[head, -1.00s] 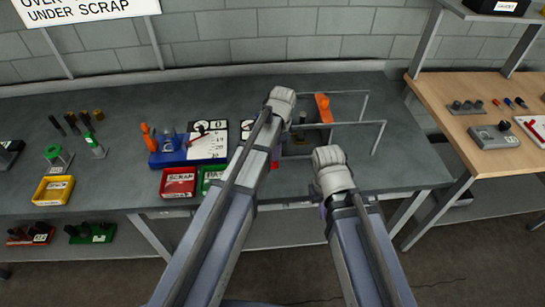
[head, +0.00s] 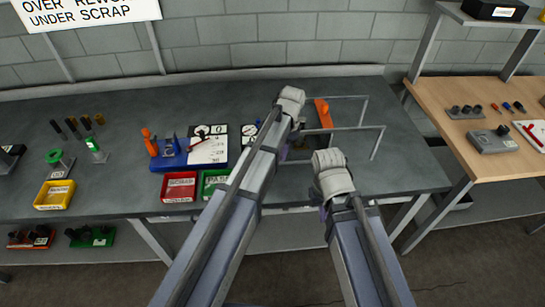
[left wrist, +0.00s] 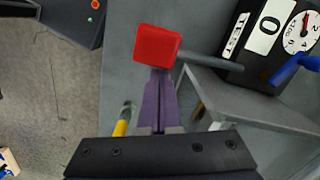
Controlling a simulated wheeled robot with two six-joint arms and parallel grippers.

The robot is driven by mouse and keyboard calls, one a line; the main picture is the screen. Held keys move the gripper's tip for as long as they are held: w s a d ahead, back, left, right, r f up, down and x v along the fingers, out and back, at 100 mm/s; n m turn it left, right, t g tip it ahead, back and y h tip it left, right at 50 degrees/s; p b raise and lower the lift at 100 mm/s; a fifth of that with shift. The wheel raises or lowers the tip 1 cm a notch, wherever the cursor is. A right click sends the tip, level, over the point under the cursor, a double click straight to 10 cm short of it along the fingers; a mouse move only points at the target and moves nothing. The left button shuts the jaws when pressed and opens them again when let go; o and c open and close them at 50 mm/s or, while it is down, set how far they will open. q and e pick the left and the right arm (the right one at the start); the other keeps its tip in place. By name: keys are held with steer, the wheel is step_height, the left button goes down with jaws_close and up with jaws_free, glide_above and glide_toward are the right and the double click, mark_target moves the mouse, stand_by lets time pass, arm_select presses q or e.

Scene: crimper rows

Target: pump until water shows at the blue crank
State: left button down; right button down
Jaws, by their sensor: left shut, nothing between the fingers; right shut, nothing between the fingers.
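The blue crank (left wrist: 292,70) shows at the right edge of the left wrist view, beside a black box (left wrist: 262,45) with a dial and a "0" label. A red block (left wrist: 157,44) is directly at the fingertips of my left gripper (left wrist: 160,78); I cannot tell whether they touch. The left gripper is shut and empty; in the head view it is mostly hidden behind its own arm. My right gripper (head: 323,213) is shut and empty at the bench's front edge, largely hidden by its wrist. I see no water. An orange lever (head: 323,112) stands behind the grippers.
Grey rails (head: 355,128) frame the lever area. A blue tray (head: 170,161), a red bin (head: 179,187), a green bin (head: 213,183) and a yellow bin (head: 54,195) stand to the left. A wooden table (head: 455,110) is at the right.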

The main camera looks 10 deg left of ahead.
arm_select(q)
steer(key=shift+r, duration=0.15)
step_height(320, 180, up, 7)
steer(key=p, duration=0.7)
steer(key=shift+w+d+r+p, duration=0.2)
steer(key=shift+w+d+p, duration=0.05)
steer(key=shift+d+p, duration=0.15)
steer(key=s+a+r+p, duration=0.2)
steer(key=shift+a+r, duration=0.3)
steer(key=shift+r, duration=0.05)
steer(key=shift+f, duration=0.15)
steer(key=f+b, duration=0.6)
steer(key=shift+s+a+f, duration=0.2)
steer(key=shift+a+f, duration=0.1)
steer(key=shift+f, duration=0.05)
